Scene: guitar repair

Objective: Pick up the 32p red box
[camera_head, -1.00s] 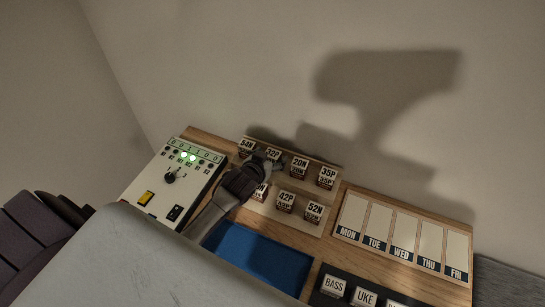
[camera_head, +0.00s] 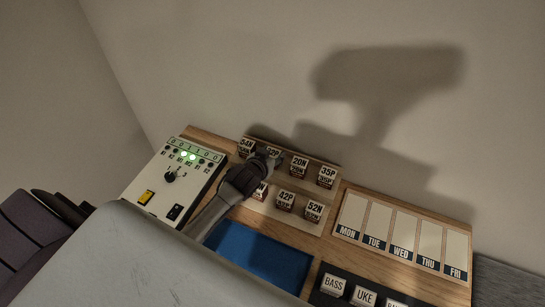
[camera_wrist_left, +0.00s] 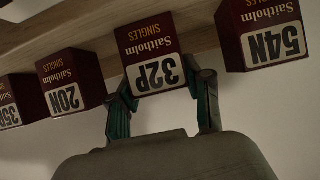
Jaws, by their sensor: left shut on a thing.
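The 32P red box (camera_wrist_left: 152,58) is dark red with a white label and appears upside down in the left wrist view. It sits in the back row of the light wooden rack (camera_head: 319,227). In the head view its label (camera_head: 273,152) shows just beyond my gripper. My left gripper (camera_head: 264,161) is shut on the 32P box, with one finger at each side of it (camera_wrist_left: 166,102). Its lower part is hidden by my gripper in the head view. My right gripper is not in view.
In the left wrist view, the 54N box (camera_wrist_left: 262,35) and the 20N box (camera_wrist_left: 70,85) flank it closely. A white control panel (camera_head: 158,183) stands left, a blue tray (camera_head: 258,252) in front, and a weekday board (camera_head: 403,231) right.

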